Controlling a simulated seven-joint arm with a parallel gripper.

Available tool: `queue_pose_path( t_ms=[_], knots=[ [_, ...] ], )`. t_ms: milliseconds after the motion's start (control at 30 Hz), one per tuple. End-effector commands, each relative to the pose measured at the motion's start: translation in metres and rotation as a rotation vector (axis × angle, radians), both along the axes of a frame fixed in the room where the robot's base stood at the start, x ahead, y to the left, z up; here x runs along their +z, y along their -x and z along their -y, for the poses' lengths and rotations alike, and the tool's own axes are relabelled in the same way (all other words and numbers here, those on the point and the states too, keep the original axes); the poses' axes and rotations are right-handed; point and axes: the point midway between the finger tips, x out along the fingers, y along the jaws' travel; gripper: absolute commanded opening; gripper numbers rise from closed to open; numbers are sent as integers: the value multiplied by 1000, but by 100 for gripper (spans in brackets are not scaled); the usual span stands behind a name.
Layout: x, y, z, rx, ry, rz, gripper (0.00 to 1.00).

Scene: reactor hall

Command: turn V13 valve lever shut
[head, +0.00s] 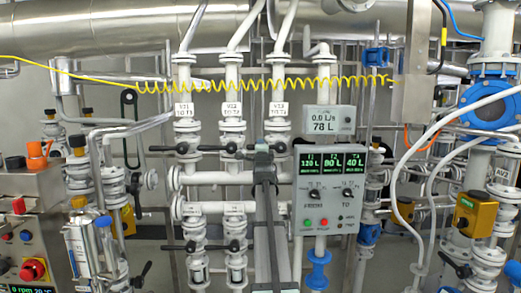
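A manifold of white pipes fills the middle of the head view. Its upper row has three tagged valves with black levers: a left one (184,148), a middle one (231,147) and a right one (278,146). The lower row shows two valves with black levers, a left one (190,247) and a middle one (233,247). The tags are too small to read surely, and I cannot identify V13. My grey arm covers the lower row's right-hand place. My gripper (263,150) is in front of the upper right valve; its fingers and any contact are unclear.
A grey control box (331,188) with green displays and knobs is close right of my arm. A flow meter (328,119) sits above it. A yellow coiled cable (205,88) crosses the upper manifold. White hoses (395,190) hang at right. A machine with a red button (33,270) stands left.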

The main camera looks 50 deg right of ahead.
Motion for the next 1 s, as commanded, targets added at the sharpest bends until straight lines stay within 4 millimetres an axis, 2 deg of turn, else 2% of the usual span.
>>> queue_pose_path(
  t_ms=[367,400,600,1000],
  knots=[
    [4,-1,1,1,1,12,0],
    [4,-1,1,1,1,12,31],
    [3,-1,1,1,0,8,48],
    [0,5,-4,1,-2,5,48]
  ],
)
